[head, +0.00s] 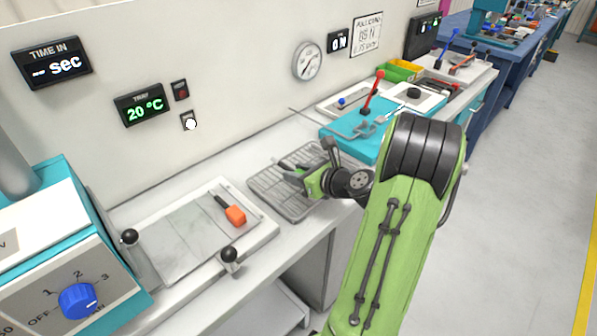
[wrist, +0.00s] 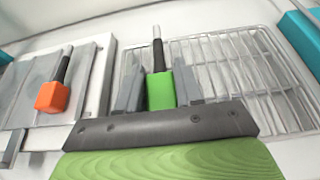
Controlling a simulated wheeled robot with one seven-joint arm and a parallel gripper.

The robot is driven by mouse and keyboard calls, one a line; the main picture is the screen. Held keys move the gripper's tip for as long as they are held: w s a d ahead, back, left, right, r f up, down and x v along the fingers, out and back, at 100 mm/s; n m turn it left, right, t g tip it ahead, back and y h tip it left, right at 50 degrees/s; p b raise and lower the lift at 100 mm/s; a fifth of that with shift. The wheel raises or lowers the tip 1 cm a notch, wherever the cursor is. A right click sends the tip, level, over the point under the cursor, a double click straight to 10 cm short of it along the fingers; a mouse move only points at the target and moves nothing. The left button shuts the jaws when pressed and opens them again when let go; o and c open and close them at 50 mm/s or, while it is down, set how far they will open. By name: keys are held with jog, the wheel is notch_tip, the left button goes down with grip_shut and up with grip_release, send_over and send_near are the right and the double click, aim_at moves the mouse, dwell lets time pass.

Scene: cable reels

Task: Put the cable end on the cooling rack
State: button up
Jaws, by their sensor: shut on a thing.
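The cable end (wrist: 160,90) has a green block, a black sleeve and a grey tip. My gripper (wrist: 158,84) is shut on its green block, with one finger on each side and the tip pointing away. The cooling rack (wrist: 236,72) is a wire grid right behind and to the right of the held cable end. In the head view my gripper (head: 294,168) is over the far part of the cooling rack (head: 280,202). The cable end is mostly hidden there. I cannot tell whether it touches the wires.
A second cable end with an orange block (head: 236,215) lies on the grey plate (head: 180,243) left of the rack. Two black-knobbed levers (head: 230,256) stand by that plate. A teal fixture (head: 345,140) with a red-handled lever stands behind and right of the rack.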

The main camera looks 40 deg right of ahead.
jog(key=shift+f, duration=0.1)
dwell(0.3)
jog(key=shift+f+b, duration=1)
jog(key=shift+f, duration=0.65)
jog(key=o, duration=1.1)
jog(key=shift+o, duration=0.2)
jog(key=p+v, duration=0.4)
jog(key=v, duration=1.2)
notch_tip(320, 180, up, 11)
jog(key=p, duration=1.2)
jog(key=shift+p, duration=0.4)
jog(key=shift+w, duration=0.1)
